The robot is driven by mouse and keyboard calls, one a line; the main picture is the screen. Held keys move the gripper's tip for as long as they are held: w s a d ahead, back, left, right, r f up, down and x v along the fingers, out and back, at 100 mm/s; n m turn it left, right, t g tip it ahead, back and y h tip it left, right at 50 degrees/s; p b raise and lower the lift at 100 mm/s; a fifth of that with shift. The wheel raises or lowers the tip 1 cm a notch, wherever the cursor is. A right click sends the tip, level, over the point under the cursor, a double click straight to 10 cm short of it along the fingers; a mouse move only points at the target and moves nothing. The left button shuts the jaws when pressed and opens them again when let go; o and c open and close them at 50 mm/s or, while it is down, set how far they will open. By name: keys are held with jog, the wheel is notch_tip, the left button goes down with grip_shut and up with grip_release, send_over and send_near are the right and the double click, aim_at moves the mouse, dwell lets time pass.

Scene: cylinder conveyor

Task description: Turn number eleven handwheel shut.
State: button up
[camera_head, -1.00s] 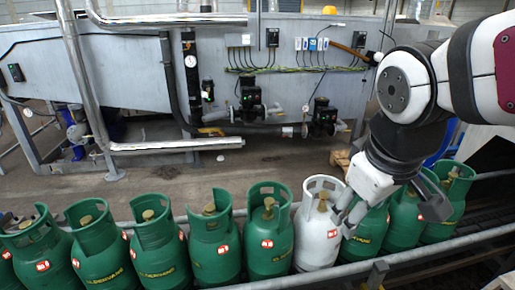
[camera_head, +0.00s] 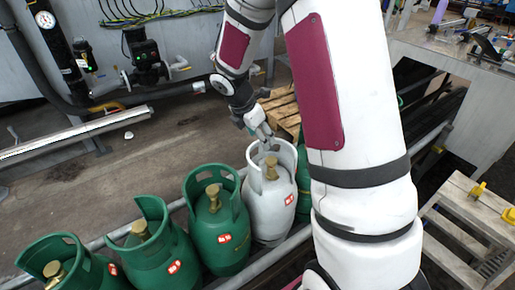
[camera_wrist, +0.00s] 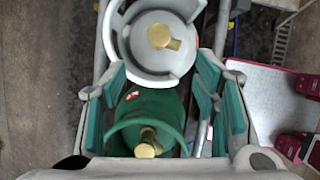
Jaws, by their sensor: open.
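A white cylinder (camera_head: 268,208) stands in the row with a brass valve handwheel (camera_head: 271,167) inside its open collar. In the wrist view its brass handwheel (camera_wrist: 160,37) shows from above, inside the white collar. Green cylinders (camera_head: 217,215) with brass handwheels stand to its left. In the wrist view one green cylinder (camera_wrist: 155,104) with a brass handwheel (camera_wrist: 147,146) lies nearer the palm. The red-and-white number tags are too small to read surely. My gripper (camera_head: 262,132) is open and empty above and just behind the white collar.
A metal rail (camera_head: 265,264) runs along the near side of the row. My arm hides cylinders further right. A wooden pallet (camera_head: 284,107) lies on the floor behind. A wooden stand (camera_head: 468,218) with yellow parts is at the right.

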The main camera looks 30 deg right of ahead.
aim_at(271, 160)
jog(key=b+x, duration=0.1)
jog(key=x, duration=1.3)
jog(key=shift+a, duration=0.15)
jog(key=c, duration=1.2)
